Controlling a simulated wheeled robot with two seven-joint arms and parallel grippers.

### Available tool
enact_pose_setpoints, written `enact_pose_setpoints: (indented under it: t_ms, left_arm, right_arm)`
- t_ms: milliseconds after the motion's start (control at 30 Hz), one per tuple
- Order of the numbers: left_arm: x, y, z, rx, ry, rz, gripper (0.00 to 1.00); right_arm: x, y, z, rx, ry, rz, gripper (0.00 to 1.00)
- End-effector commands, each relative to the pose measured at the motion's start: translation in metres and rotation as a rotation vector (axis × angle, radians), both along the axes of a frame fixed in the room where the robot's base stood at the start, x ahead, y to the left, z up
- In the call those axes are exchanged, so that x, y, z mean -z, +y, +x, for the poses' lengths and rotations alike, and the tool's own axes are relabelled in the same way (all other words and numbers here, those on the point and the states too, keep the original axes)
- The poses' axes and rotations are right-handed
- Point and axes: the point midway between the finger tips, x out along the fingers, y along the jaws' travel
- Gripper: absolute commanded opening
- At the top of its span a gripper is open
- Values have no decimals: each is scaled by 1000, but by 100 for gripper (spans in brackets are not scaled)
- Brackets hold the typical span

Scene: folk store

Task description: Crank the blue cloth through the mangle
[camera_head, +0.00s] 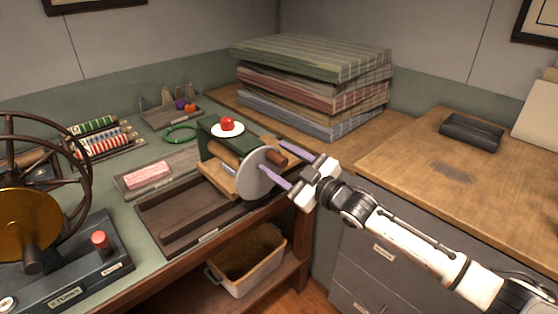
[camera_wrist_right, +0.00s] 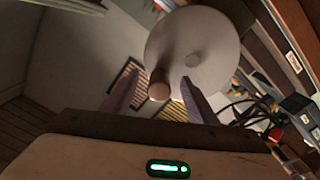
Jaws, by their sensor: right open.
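The mangle (camera_head: 218,139) stands on the green bench, with a dark green body, a wooden roller and a red knob on a white disc on top. Its grey crank disc (camera_head: 257,181) faces my right arm and carries a brown handle (camera_head: 277,158). My right gripper (camera_head: 281,163) is open with its purple fingers either side of the handle. In the right wrist view the handle (camera_wrist_right: 159,90) shows between the fingertips; contact cannot be told. I cannot make out a blue cloth in the mangle. My left gripper is not in view.
A dark tray (camera_head: 160,228) lies before the mangle. A pink cloth (camera_head: 148,174) lies to the left. A wheeled machine (camera_head: 30,220) stands front left. Folded textiles (camera_head: 318,65) are stacked behind. A bin (camera_head: 245,260) sits below. The right counter (camera_head: 445,165) is mostly clear.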

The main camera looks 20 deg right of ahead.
Motion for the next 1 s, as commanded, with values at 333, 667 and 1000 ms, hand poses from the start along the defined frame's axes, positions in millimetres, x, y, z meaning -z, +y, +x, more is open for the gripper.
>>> enact_pose_setpoints:
  t_ms: [333,667,1000]
  left_arm:
    - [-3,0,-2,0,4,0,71]
    - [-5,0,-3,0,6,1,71]
    - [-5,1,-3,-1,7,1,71]
  right_arm:
    - [0,-5,-14,0,1,1,53]
    - [1,-15,-39,1,2,0,53]
    - [1,-24,-65,0,2,-1,53]
